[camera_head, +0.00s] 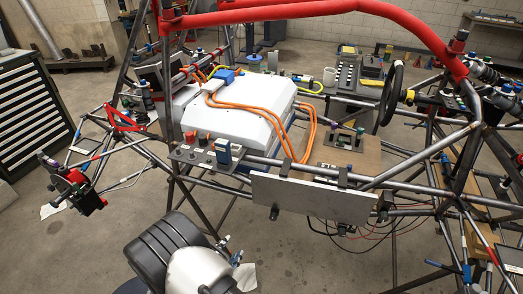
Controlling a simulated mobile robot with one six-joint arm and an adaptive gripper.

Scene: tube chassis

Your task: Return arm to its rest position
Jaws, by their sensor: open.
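No jaws or fingertips of my gripper can be made out in the head view. A white rounded body (192,272) shows at the bottom edge beside a black ribbed shape (162,240). I cannot tell whether these belong to my arm. The tube chassis (300,170) fills the middle of the view. A white box-shaped unit (240,108) with orange cables sits inside its frame.
A flat grey panel (312,198) hangs on the near side rail. A red roll bar (280,12) arches over the chassis. A steering wheel (391,93) stands at the right. A drawer cabinet (30,110) is at the left. Bare floor (75,255) lies at the lower left.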

